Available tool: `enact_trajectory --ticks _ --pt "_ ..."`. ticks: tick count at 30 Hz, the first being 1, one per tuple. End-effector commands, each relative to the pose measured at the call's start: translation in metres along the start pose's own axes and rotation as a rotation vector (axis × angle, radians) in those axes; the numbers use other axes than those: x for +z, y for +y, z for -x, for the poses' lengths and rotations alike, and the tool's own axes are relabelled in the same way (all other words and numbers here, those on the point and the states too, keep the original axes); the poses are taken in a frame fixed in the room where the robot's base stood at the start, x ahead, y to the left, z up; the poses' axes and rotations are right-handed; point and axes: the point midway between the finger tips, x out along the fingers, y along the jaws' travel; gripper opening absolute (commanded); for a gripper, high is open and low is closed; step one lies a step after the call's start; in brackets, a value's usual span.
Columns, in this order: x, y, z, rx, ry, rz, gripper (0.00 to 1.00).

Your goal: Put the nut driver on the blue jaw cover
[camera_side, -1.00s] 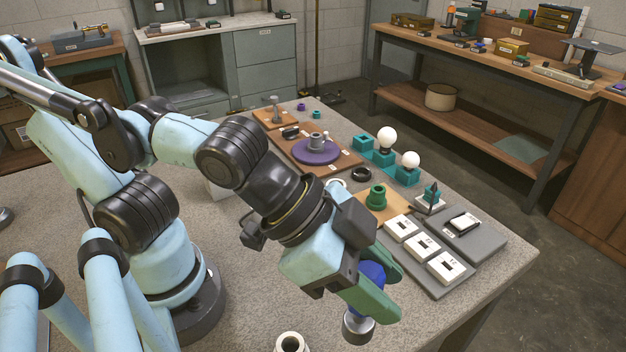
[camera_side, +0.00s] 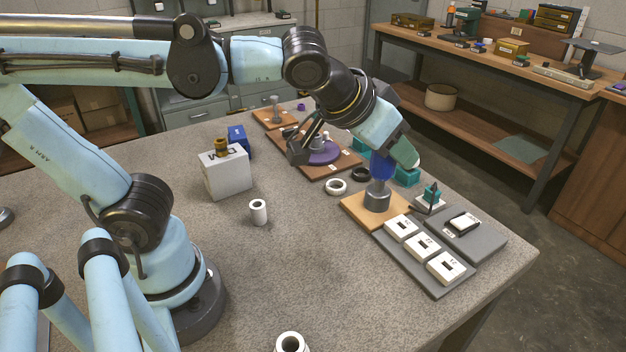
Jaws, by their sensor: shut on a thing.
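My gripper (camera_side: 390,154) is shut on the blue handle of the nut driver (camera_side: 381,166). The nut driver is upright, with its grey metal socket (camera_side: 377,197) down over the wooden board (camera_side: 354,206). The green fitting on that board is hidden, apparently behind or under the socket; I cannot tell whether they touch. A blue block (camera_side: 239,141) stands behind a white box at the left and is the only blue thing on the table that could be the jaw cover. My gripper is far to its right.
The white box (camera_side: 228,175) carries a brass fitting (camera_side: 220,146). A white sleeve (camera_side: 258,211) and white and black rings (camera_side: 336,186) stand nearby. A grey tray (camera_side: 406,261) with white blocks lies in front of the board. The table's middle is clear.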

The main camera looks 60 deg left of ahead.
Motion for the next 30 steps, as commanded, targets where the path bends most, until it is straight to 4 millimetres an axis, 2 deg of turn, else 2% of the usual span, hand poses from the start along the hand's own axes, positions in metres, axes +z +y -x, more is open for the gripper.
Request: enact_trajectory --ticks 1,6,13,21,24,27,30 --pt "-0.01 -0.022 -0.005 -0.053 0.0 0.052 0.02" --pt "-0.03 -0.089 -0.013 -0.207 0.0 0.209 0.02" --pt "-0.042 -0.189 -0.012 -0.416 0.001 0.421 0.02" --pt "-0.03 -0.308 0.011 -0.657 0.005 0.666 0.02" --pt "-0.021 -0.343 0.023 -0.731 0.007 0.74 0.02" --pt "-0.012 -0.37 0.033 -0.788 0.009 0.797 0.02" --pt "-0.005 -0.387 0.04 -0.824 0.011 0.833 0.02"
